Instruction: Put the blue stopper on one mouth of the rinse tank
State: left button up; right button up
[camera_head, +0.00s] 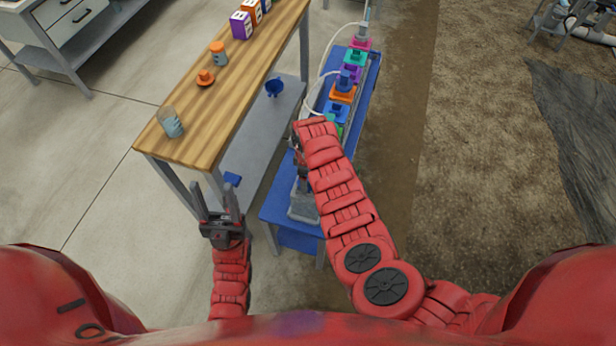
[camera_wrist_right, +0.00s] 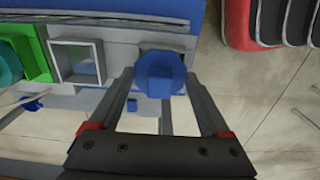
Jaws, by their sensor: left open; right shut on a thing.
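In the head view my right forearm hides most of that gripper, and the stopper cannot be made out. A pale grey, box-like body (camera_head: 303,208), possibly the rinse tank, stands at the near end of the blue bench (camera_head: 277,207), below the right gripper. I cannot tell whether the stopper touches anything below. My left gripper (camera_head: 216,192) is open and empty, near the wooden table's front corner.
A row of coloured blocks (camera_head: 343,93) with hoses runs along the bench. In the wrist view, a green block (camera_wrist_right: 33,52) and an empty square grey frame (camera_wrist_right: 78,63) lie left of the stopper. The wooden table (camera_head: 200,110) holds jars and boxes; a blue funnel (camera_head: 274,87) is below.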

jog(key=o, duration=1.2)
jog(key=shift+c, duration=0.2)
jog(key=shift+r, duration=0.1)
jog(key=shift+w+r, duration=0.1)
jog(key=shift+r, duration=0.55)
notch_tip(320, 180, up, 7)
jog(key=shift+f+b, duration=0.15)
jog(key=shift+b, duration=0.8)
notch_tip(320, 180, up, 9)
jog(key=p, duration=0.4)
